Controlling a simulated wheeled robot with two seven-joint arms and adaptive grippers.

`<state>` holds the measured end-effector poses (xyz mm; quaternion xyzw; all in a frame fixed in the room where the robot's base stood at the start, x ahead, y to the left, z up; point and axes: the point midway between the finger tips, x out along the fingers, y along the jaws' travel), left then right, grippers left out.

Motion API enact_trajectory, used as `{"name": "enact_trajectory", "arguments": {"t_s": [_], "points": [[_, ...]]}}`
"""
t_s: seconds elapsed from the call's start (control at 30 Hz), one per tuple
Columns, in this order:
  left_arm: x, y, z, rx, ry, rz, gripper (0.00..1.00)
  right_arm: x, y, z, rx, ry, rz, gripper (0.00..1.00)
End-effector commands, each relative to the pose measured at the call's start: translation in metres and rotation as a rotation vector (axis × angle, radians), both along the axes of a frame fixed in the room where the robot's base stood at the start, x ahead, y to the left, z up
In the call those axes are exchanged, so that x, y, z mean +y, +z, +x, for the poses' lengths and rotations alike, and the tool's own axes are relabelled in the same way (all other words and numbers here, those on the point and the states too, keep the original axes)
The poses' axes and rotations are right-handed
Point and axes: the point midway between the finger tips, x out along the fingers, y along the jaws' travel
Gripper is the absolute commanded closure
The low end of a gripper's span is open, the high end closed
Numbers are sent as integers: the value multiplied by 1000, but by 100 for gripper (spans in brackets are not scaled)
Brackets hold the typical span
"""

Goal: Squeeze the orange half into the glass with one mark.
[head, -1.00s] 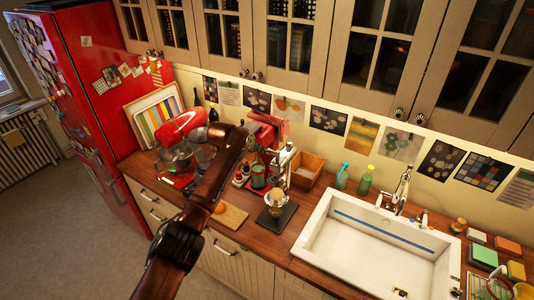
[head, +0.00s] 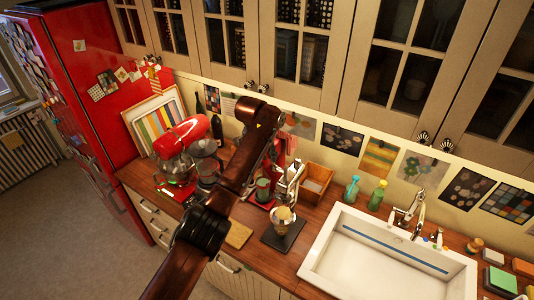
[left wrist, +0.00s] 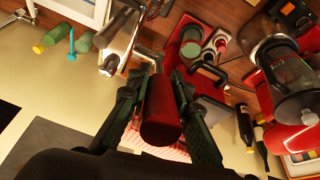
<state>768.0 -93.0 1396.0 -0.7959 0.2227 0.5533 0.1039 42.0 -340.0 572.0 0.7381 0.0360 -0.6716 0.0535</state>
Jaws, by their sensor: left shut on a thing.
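The metal juicer (head: 290,188) stands on the wooden counter, on a dark mat (head: 283,236). A pale cone-shaped part (head: 284,214) shows low on it; I cannot make out an orange half or the glass's marks there. The juicer's metal also shows in the left wrist view (left wrist: 118,42). My left gripper (left wrist: 158,82) is shut on a red cylindrical handle (left wrist: 160,115), one dark finger on each side. In the head view my left arm hides most of that gripper. My right gripper is not in view.
A white sink (head: 390,255) lies right of the juicer. A red stand mixer (head: 180,140) is at the left. A cutting board (head: 238,235) is partly behind my arm. A wooden box (head: 316,184) and green bottles (head: 377,195) stand near the wall.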

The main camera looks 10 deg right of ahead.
Motion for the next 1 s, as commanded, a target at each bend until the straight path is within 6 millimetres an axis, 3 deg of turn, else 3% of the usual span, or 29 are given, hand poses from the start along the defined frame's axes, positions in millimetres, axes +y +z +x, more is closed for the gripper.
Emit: {"name": "enact_trajectory", "arguments": {"t_s": [0.2, 0.23, 0.5, 0.8, 1.0], "points": [[-2, 2, 1, -6, -2, 0, 100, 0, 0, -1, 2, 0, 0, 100], [-2, 2, 1, -7, -2, 0, 80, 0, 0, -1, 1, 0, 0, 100], [1, 1, 1, -4, 0, 1, 62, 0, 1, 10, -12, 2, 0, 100], [3, 3, 0, -2, 2, 0, 62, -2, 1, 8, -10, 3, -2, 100], [9, 27, -6, -6, 1, -1, 62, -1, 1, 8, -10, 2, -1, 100]]}}
